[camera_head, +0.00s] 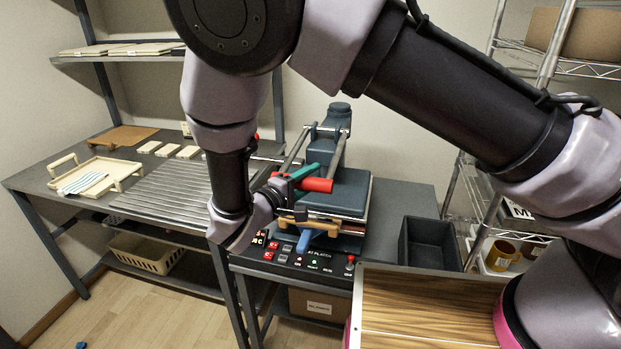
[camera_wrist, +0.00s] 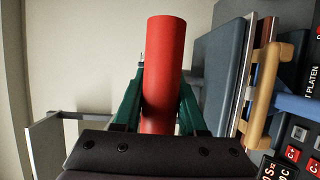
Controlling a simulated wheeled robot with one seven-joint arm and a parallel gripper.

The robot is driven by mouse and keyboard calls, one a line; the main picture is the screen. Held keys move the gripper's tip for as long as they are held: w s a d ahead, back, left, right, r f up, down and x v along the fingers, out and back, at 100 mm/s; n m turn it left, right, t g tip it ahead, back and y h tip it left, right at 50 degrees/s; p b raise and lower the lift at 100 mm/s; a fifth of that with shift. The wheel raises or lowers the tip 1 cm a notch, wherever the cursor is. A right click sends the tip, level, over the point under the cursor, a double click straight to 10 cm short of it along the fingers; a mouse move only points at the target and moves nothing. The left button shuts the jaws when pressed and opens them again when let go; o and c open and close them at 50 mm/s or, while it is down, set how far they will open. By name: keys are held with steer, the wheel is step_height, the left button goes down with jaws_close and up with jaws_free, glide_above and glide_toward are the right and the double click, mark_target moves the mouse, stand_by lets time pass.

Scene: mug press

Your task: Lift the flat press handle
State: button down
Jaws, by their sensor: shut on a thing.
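The flat press (camera_head: 345,195) stands on the dark table in the middle of the head view, with its dark blue-grey platen over a base. Its red handle (camera_head: 318,185) sticks out at the front, joined to grey side arms. In the wrist view the red handle (camera_wrist: 165,60) runs up between the fingers. My gripper (camera_head: 298,178) has teal fingers and is shut on the red handle; the fingers also show in the wrist view (camera_wrist: 163,105), one on each side. The handle's near end is hidden behind the gripper body in the wrist view.
A wooden bar handle (camera_head: 310,228) is at the press front, above the control panel (camera_head: 312,262). A black bin (camera_head: 430,243) stands to the right. A ridged metal rack (camera_head: 175,195) and beige tray (camera_head: 98,177) are left. Wire shelving (camera_head: 475,190) stands at right.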

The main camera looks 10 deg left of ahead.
steer(key=shift+r, duration=0.1)
stand_by(0.7)
step_height(320, 180, up, 13)
steer(key=w+n+g+y, duration=0.2)
steer(key=w+g, duration=0.1)
steer(key=g, duration=0.3)
steer(key=w+d+r+n+g, duration=0.1)
steer(key=w+r+g, duration=0.3)
steer(key=w+r, duration=0.7)
steer(key=shift+w+g+y, duration=0.4)
steer(key=shift+w, duration=0.15)
steer(key=shift+d+r, duration=0.1)
steer(key=shift+c, duration=2.4)
jaws_free()
